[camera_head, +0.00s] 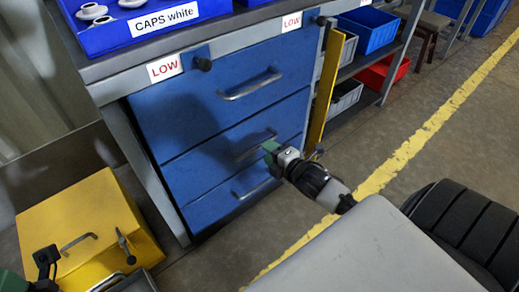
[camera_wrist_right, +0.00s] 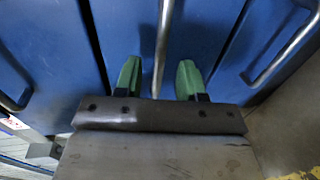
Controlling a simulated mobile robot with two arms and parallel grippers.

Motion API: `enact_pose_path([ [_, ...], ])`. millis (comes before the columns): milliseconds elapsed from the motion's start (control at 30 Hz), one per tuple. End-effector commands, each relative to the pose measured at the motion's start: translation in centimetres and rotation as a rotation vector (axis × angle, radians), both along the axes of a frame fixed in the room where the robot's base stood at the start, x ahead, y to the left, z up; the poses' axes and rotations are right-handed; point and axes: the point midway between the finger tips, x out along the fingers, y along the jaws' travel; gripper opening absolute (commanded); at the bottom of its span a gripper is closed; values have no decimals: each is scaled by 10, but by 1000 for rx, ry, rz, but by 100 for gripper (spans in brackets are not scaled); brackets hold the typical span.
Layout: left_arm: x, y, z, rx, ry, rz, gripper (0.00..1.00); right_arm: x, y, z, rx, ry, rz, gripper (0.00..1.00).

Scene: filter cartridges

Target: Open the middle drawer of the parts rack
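The parts rack (camera_head: 215,60) has three blue drawers, all seemingly closed. The middle drawer (camera_head: 200,157) has a metal bar handle, partly hidden by my right gripper in the head view. My right gripper (camera_head: 268,147) is at this handle. In the right wrist view, the green fingers of the right gripper (camera_wrist_right: 158,80) are apart, with the middle handle (camera_wrist_right: 161,45) running between them. A clear gap shows on both sides, so they do not grip it. A green part, possibly of my left gripper (camera_head: 10,283), shows at the lower left corner; its fingers cannot be made out.
The top handle (camera_head: 250,86) and bottom handle (camera_head: 253,188) lie above and below. A yellow box (camera_head: 85,215) stands on the floor at left. A yellow upright panel (camera_head: 325,95) borders the drawers at right. A blue bin (camera_head: 112,40) of caps sits on top.

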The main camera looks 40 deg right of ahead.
Motion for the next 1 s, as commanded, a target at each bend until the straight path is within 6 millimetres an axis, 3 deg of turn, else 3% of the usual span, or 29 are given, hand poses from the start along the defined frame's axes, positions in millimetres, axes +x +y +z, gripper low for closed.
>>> enact_pose_path([
  [100,4,-1,0,2,-33,2,43,22,1,-8,0,-2,0,40],
  [300,8,-2,6,5,-65,4,43,44,3,-11,0,0,-1,40],
  [667,9,-2,10,7,-72,5,43,50,4,-11,2,2,0,40],
  [700,9,-2,10,7,-72,4,43,50,4,-11,2,2,0,38],
  [933,9,-2,10,7,-73,4,43,50,4,-11,2,2,0,3],
  [1000,9,-2,10,7,-73,4,43,50,4,-11,2,2,0,0],
])
